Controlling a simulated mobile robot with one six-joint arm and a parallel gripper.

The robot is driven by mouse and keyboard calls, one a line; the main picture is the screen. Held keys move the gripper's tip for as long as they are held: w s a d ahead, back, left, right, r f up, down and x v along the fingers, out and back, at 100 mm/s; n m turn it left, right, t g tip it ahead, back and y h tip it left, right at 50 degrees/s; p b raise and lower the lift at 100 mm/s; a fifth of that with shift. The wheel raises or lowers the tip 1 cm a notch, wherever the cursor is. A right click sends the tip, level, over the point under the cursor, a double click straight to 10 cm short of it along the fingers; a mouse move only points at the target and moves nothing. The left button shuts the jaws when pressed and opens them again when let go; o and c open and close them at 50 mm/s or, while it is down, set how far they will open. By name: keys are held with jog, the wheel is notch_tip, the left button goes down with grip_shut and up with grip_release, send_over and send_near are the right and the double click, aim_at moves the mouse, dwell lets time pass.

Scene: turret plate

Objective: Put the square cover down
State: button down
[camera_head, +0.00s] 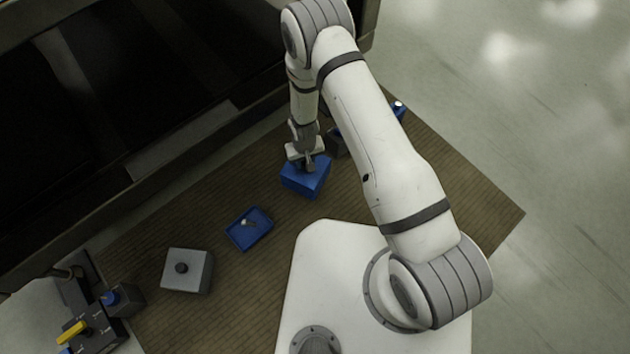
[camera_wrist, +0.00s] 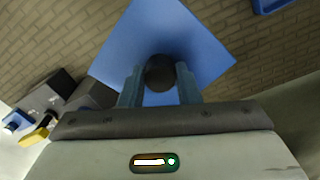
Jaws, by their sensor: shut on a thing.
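The blue square cover (camera_head: 306,179) is below my gripper (camera_head: 308,163) in the head view, near the middle of the brown mat. In the wrist view, my gripper (camera_wrist: 160,88) is shut on the dark round knob of the cover (camera_wrist: 165,28), with one finger on each side. The cover's flat blue top fills the upper middle of that view, and the fingers and gripper body hide its near part. I cannot tell whether its underside touches anything.
A shallow blue tray (camera_head: 241,236) with a small light piece in it lies to the lower left. A grey box (camera_head: 187,270) with a dark knob stands farther left. Dark fixtures with a yellow handle (camera_head: 72,332) are at bottom left. The brown mat (camera_head: 150,235) has bare room.

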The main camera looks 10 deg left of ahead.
notch_tip(320, 180, down, 7)
jog(key=b, duration=0.2)
jog(key=shift+f, duration=0.2)
jog(key=shift+f+b, duration=0.3)
jog(key=shift+b, duration=0.15)
jog(key=c, duration=1.1)
grip_release()
notch_tip(320, 180, up, 13)
jog(key=p, duration=0.5)
jog(key=shift+f, duration=0.2)
jog(key=shift+r, duration=0.1)
